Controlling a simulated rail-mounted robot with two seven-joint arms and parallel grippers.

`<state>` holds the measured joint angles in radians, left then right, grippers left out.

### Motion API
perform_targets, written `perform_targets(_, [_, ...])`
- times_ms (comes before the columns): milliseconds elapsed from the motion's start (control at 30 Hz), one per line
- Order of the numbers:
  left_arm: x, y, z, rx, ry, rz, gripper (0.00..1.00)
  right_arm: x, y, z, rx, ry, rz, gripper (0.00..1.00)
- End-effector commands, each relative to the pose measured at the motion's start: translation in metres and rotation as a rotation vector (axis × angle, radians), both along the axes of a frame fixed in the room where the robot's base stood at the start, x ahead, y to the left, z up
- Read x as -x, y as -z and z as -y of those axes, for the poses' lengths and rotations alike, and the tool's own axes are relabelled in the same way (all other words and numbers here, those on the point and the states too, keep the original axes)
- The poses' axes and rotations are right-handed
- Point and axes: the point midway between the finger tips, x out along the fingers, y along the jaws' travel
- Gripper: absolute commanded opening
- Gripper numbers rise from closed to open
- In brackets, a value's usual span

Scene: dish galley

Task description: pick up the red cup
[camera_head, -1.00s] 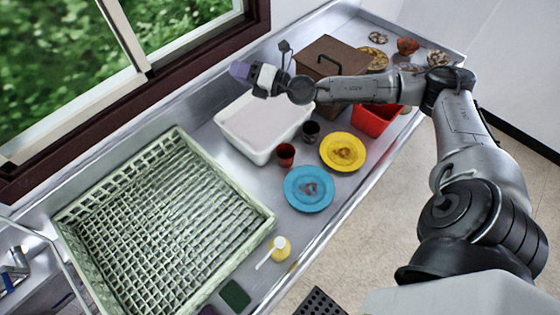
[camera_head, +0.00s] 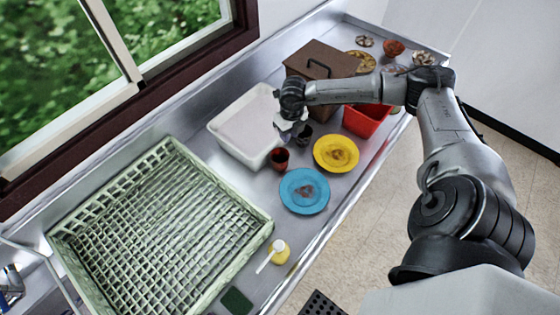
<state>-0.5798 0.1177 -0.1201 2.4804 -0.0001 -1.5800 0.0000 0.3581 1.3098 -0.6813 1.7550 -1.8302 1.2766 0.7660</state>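The small dark red cup (camera_head: 278,158) stands upright on the steel counter, between the white tub and the blue plate. My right gripper (camera_head: 285,126) hangs above the right edge of the white tub, just behind and above the red cup in the picture. It appears apart from the cup. Its fingers are small and partly hidden by the wrist, so I cannot tell whether they are open or shut. My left gripper is not in view.
A dark grey cup (camera_head: 303,135) stands close to the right gripper. Around are the white tub (camera_head: 222,137), yellow plate (camera_head: 336,165), blue plate (camera_head: 295,203), red bin (camera_head: 366,122), brown box (camera_head: 313,50), green dish rack (camera_head: 62,243) and yellow soap bottle (camera_head: 281,254).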

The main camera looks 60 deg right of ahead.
Motion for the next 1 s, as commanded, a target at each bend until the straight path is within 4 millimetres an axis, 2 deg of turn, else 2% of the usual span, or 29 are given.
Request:
perform_targets(400, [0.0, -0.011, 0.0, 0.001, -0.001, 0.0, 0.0, -0.002, 0.064, -0.005, -0.005, 0.015, 0.001, 0.28])
perform_targets(533, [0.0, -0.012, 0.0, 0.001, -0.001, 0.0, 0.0, -0.002, 0.077, -0.006, -0.005, 0.014, 0.001, 0.28])
perform_targets(767, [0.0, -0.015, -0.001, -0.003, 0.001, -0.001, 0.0, -0.002, 0.087, -0.008, -0.005, 0.013, 0.001, 0.28])
perform_targets(1000, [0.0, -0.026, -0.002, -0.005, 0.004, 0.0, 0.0, 0.001, 0.117, -0.013, -0.005, 0.015, 0.0, 0.28])
